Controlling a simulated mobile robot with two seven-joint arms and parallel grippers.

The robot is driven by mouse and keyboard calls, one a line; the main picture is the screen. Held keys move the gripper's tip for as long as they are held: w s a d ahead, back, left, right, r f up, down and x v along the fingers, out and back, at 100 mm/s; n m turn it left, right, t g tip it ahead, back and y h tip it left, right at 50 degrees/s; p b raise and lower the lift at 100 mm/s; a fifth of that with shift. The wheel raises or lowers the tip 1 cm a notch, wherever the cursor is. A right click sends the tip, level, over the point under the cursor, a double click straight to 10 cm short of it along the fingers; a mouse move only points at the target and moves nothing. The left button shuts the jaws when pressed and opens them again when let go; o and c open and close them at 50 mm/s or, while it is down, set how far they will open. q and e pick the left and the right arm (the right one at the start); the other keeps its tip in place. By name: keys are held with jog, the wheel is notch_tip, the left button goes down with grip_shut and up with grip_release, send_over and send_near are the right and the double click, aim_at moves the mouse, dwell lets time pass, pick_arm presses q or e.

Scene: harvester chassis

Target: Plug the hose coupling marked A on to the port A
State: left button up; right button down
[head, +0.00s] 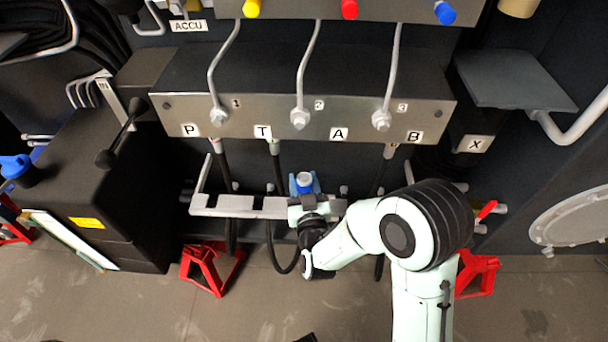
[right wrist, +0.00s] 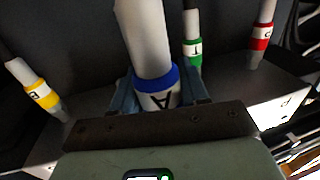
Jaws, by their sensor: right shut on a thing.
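My right gripper (head: 305,184) is below the grey port block (head: 310,125), near the holder rail. It is shut on the hose coupling marked A, whose pale end (head: 304,177) shows between the bluish fingers. In the right wrist view, coupling A (right wrist: 158,97) has a blue ring and a white sleeve and sits between the fingers (right wrist: 160,103). In the head view its end looks apart from the block. The label A (head: 339,135) is on the block's front, up and right of the gripper. Port A itself is hidden under the block. My left gripper is out of view.
Couplings with yellow B (right wrist: 42,94), green T (right wrist: 193,50) and red P (right wrist: 262,37) rings flank coupling A. A grey rail (head: 240,206) lies left of the gripper. Red stands (head: 211,268) are on the floor. A black cabinet (head: 100,190) stands left.

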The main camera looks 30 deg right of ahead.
jog(key=shift+s+a+r, duration=0.35)
jog(key=shift+s+a, duration=0.1)
jog(key=shift+s, duration=0.25)
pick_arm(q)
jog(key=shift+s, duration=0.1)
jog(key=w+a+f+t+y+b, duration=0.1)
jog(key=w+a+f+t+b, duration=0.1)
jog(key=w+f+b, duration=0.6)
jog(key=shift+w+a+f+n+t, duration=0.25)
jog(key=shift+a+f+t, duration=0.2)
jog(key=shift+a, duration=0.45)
pick_arm(e)
jog(key=s+d, duration=0.3)
jog(key=d, duration=0.3)
jog(key=shift+s, duration=0.35)
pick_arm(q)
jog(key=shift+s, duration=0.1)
